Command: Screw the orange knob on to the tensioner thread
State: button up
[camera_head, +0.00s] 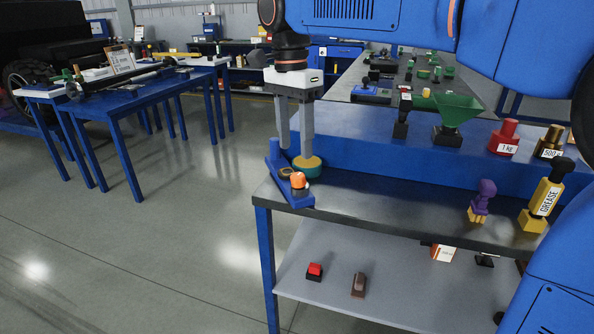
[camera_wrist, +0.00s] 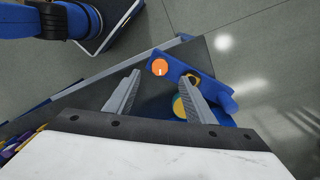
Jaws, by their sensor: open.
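The orange knob (camera_head: 299,180) sits upright in a dark round seat at the near end of a blue fixture (camera_head: 297,201) on the bench's left corner. It shows as an orange disc (camera_wrist: 160,67) in the wrist view. A green cylinder with a yellow top (camera_head: 312,168) stands beside it, partly behind my right finger in the wrist view (camera_wrist: 179,107). My gripper (camera_head: 295,152) points down above the fixture, open and empty. In the wrist view its fingertips (camera_wrist: 161,77) are apart, with the knob showing between and beyond them. I cannot make out the tensioner thread.
A blue post (camera_head: 273,150) rises at the fixture's far end. A raised blue ledge (camera_head: 400,150) runs behind. Open floor lies left.

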aim_at(299, 175)
jog(key=shift+s+d+f, duration=0.1)
jog(key=shift+s+f, duration=0.05)
jog(key=shift+f, duration=1.85)
jog(key=shift+s+d+f, duration=0.1)
jog(key=shift+f, duration=1.85)
grip_shut()
jog(key=shift+w+d+g+y, duration=0.15)
jog(key=shift+d+g+y, duration=0.25)
jog(key=shift+y, duration=0.6)
jog(key=m+t, duration=0.1)
jog(key=m, duration=0.3)
jog(key=shift+m+y, duration=0.3)
jog(key=shift+m, duration=1.7)
